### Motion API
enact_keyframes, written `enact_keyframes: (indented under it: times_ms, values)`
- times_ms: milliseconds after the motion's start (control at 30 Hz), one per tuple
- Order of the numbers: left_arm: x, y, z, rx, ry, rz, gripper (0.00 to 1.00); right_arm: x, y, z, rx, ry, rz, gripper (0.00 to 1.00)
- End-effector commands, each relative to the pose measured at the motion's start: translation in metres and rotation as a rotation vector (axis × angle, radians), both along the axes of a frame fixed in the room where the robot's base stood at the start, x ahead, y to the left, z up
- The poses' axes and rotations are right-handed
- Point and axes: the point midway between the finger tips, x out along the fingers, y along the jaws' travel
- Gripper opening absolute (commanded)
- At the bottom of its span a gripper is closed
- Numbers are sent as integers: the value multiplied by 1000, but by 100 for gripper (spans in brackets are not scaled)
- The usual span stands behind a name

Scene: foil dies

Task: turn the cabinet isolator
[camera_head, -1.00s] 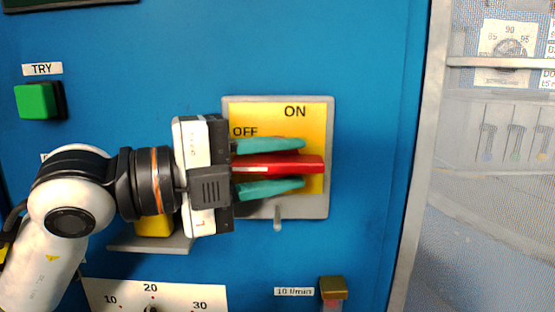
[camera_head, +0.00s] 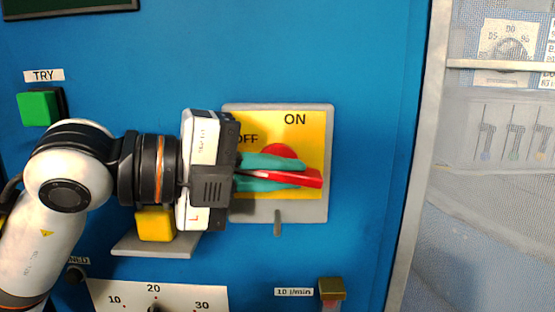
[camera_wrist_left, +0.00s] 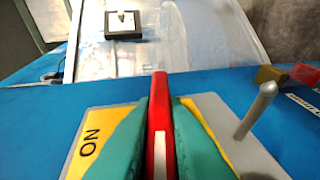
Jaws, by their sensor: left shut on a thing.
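The isolator is a yellow plate (camera_head: 313,138) in a grey frame on the blue cabinet, marked ON at the top and OFF at the upper left. Its red handle (camera_head: 312,179) lies nearly level, its right end tipped slightly down, with a round red hub behind it. My left gripper (camera_head: 304,172) comes in from the left with its teal fingers shut on the handle. In the left wrist view the red handle (camera_wrist_left: 159,110) stands between the two teal fingers. The gripper hides part of the plate and the handle's inner end. My right gripper is in neither view.
A green button (camera_head: 38,108) under a TRY label is at the upper left. A yellow block (camera_head: 155,223) sits on a grey ledge below my arm. A grey peg (camera_head: 277,222) sticks out at the plate's bottom edge. A mesh-covered opening is at the right.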

Motion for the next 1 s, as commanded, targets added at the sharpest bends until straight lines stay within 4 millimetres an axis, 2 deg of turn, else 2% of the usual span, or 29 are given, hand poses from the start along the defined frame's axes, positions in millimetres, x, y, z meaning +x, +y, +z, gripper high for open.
enact_keyframes:
  times_ms: [100,400,1000]
  values:
    - [0,0,6,108,-2,1,0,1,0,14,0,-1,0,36]
    - [0,0,4,394,-2,2,0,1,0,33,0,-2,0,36]
    - [0,-1,2,962,-3,3,0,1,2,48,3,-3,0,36]
